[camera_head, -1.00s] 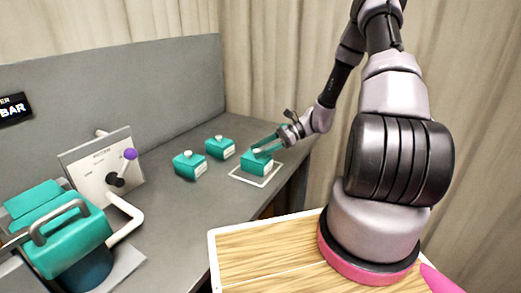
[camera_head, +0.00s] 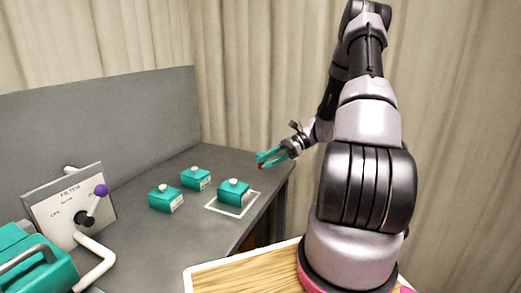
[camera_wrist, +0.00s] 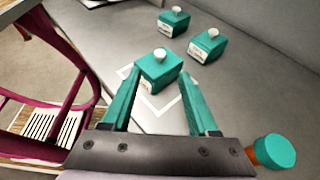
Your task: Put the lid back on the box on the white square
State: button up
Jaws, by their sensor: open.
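The teal box (camera_head: 232,197) stands upright on the white square (camera_head: 213,207), which is an outline on the grey bench. A teal top with a pale knob (camera_head: 234,182) sits on this box and looks seated. The box also shows in the wrist view (camera_wrist: 157,72), beyond the fingertips, with its knob on top. My gripper (camera_head: 261,161) has teal fingers. It is open and empty, to the right of the box and above it, apart from it. No loose lid shows in either view.
Two similar knobbed teal boxes stand left of the square, one nearer (camera_head: 165,200) and one farther back (camera_head: 195,179). A panel with a purple-knobbed lever (camera_head: 68,205) and a large teal vessel (camera_head: 38,262) are at the left. A grey wall (camera_head: 100,120) backs the bench.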

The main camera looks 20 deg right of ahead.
jog(key=s+a+r+n+h, duration=0.2)
jog(key=s+r+n+h, duration=0.2)
jog(key=r, duration=0.5)
jog(key=s+a+r+n+h, duration=0.3)
jog(key=r+n+h, duration=0.1)
jog(key=r, duration=0.5)
jog(key=s+a+r+n+t+h, duration=0.1)
jog(key=s+r+n+t+h, duration=0.2)
jog(key=s+r, duration=1)
jog(key=shift+s+a+r+n+t, duration=0.15)
jog(key=shift+s+n+t, duration=0.25)
jog(key=shift+n+t, duration=1.35)
jog(key=shift+m+t, duration=0.35)
